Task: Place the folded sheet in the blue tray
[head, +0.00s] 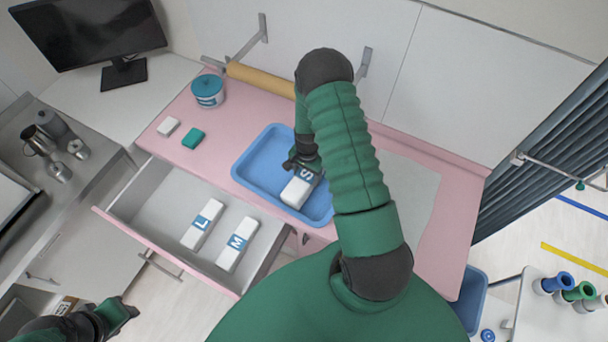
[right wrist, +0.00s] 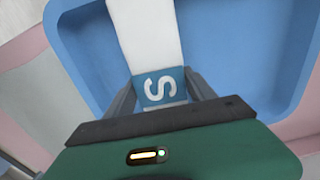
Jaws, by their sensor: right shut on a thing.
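The folded sheet (head: 299,188) is a white bundle with a blue band marked S. It is over the blue tray (head: 253,157) on the pink counter, near the tray's front right part. My right gripper (head: 308,163) is shut on it at the band. In the right wrist view, the sheet (right wrist: 147,35) stretches away between the two fingers (right wrist: 160,90), with the tray floor (right wrist: 215,45) behind it. I cannot tell whether the sheet touches the tray floor. My left gripper (head: 122,311) is low at the bottom left, away from the counter; its jaw state is unclear.
An open drawer (head: 155,190) below the counter holds white bundles marked L (head: 203,224) and M (head: 237,244).

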